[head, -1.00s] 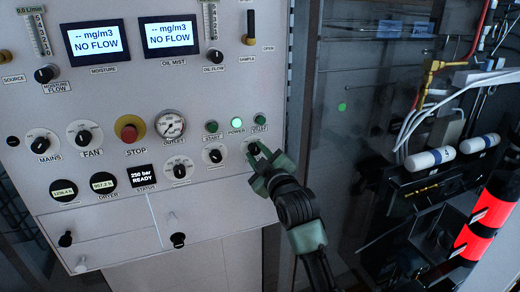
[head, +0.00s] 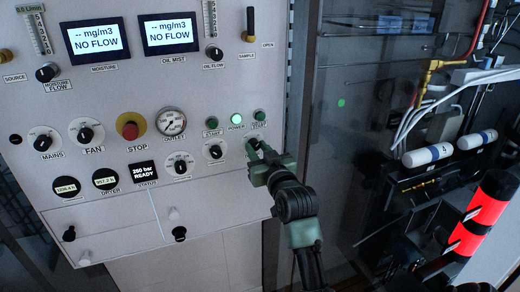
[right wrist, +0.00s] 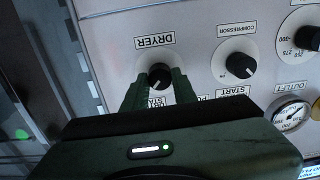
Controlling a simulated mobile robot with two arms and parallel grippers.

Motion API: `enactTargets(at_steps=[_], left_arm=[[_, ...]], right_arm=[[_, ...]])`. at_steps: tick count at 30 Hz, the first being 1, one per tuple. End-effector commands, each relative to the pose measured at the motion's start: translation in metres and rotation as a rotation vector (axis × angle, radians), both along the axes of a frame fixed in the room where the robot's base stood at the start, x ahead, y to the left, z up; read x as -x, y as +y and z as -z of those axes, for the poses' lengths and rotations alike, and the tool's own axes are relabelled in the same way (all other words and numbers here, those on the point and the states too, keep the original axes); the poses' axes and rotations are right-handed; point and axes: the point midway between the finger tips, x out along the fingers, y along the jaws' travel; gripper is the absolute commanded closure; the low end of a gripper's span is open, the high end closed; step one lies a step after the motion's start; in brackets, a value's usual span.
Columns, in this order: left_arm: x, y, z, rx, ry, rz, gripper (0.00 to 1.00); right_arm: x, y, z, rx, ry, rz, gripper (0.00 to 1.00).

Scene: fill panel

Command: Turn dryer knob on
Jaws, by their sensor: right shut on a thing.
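The dryer knob (right wrist: 160,76) is a small round black knob on a white dial at the right side of the panel. Its label reads DRYER and appears upside down in the right wrist view. In the head view the knob (head: 253,144) is partly covered by my right gripper (head: 259,158). In the right wrist view the two green fingers of my right gripper (right wrist: 155,88) sit on either side of the knob, shut on it. The knob's pointer is hard to make out between the fingers. My left gripper is not in view.
The compressor knob (right wrist: 239,65) stands close beside the dryer knob. Green lights (head: 236,119) sit just above, and a red stop button (head: 130,125) is further left. Right of the panel is an open bay with pipes and white cylinders (head: 428,155).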

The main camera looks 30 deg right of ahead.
Motion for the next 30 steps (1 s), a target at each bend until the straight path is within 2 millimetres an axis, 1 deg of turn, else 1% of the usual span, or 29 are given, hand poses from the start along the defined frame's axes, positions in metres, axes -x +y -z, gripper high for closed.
enactTargets(at_steps=[1, 17, 18, 20, 30], left_arm=[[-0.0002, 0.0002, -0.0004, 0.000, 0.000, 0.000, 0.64], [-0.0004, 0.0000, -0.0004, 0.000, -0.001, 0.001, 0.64], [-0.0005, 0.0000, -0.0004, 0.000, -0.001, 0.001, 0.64], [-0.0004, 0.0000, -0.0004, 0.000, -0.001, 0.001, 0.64], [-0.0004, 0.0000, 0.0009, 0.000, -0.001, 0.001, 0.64]], right_arm=[[0.0002, 0.0000, -0.0065, -0.008, -0.017, 0.001, 1.00], [0.0002, 0.0003, -0.0069, -0.029, -0.024, 0.000, 1.00], [0.0002, 0.0003, -0.0069, -0.029, -0.024, 0.000, 0.67], [0.0001, 0.0003, -0.0064, -0.030, -0.022, 0.000, 0.51], [0.0015, 0.0007, -0.0017, -0.030, -0.012, -0.001, 0.51]])
